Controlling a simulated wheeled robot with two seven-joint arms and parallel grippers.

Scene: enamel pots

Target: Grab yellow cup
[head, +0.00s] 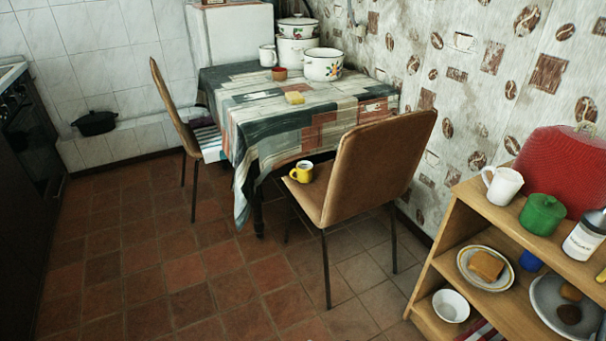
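A yellow cup (302,172) stands upright on the seat of the brown chair (374,165) in front of the table. Its handle points to the left, and the inside looks pale with something dark at the rim. The chair's backrest is to the right of the cup, and the hanging tablecloth is just behind it. Neither of my grippers shows in the head view.
The table (262,120) has a patchwork cloth and bears enamel pots (323,65). A second chair (172,105) stands at its left. A wooden shelf (455,240) with dishes is at the right. The tiled floor (190,270) in front is clear.

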